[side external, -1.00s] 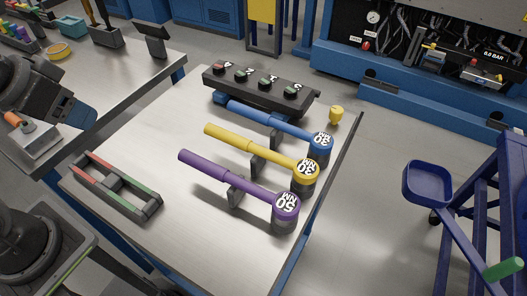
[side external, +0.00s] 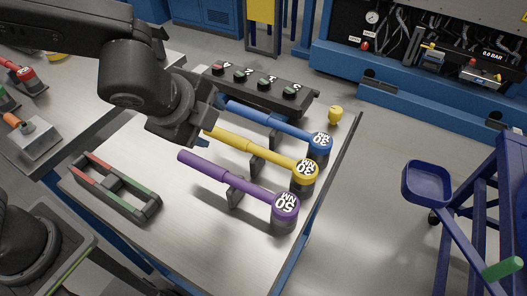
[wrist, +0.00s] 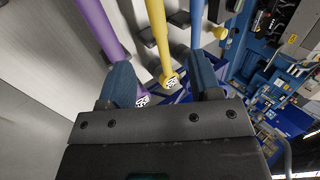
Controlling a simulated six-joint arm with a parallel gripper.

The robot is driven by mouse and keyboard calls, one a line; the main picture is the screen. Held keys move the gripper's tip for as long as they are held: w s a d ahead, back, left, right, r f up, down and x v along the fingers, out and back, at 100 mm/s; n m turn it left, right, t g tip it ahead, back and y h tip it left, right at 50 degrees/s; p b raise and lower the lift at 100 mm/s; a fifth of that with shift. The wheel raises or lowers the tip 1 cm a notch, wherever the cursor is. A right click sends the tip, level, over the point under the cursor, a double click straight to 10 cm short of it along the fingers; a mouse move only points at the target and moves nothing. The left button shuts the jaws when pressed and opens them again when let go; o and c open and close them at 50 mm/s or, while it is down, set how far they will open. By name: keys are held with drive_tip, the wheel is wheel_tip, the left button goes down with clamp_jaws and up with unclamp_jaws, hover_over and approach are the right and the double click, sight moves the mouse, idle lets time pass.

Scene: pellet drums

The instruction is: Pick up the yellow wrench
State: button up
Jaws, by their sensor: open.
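The yellow wrench (side external: 255,151) lies between a purple and a blue wrench on the table, propped on a dark stand, its round head marked 30 NM at the right. My gripper (side external: 205,136) is at the left end of its handle and hides the handle's tip in the side view. In the wrist view my gripper (wrist: 163,72) is open and empty. The yellow wrench (wrist: 160,38) shows between its two blue fingers there. I cannot tell the height between fingers and handle.
The purple wrench (side external: 225,176) lies on the near side and the blue wrench (side external: 272,124) on the far side, both close. A black knob box (side external: 262,90) stands behind them. A tray with red and green edges (side external: 115,187) sits at the left. A yellow knob (side external: 335,115) stands at the right edge.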

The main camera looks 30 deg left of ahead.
sight(235, 140)
drive_tip(key=x, duration=0.8)
drive_tip(key=shift+f, duration=0.25)
drive_tip(key=shift+d+x, duration=0.15)
drive_tip(key=shift+x, duration=1.15)
drive_tip(key=shift+d+x, duration=0.1)
drive_tip(key=shift+x, duration=1.25)
drive_tip(key=shift+s+f, duration=0.1)
drive_tip(key=shift+s, duration=0.05)
drive_tip(key=shift+c, duration=0.5)
clamp_jaws()
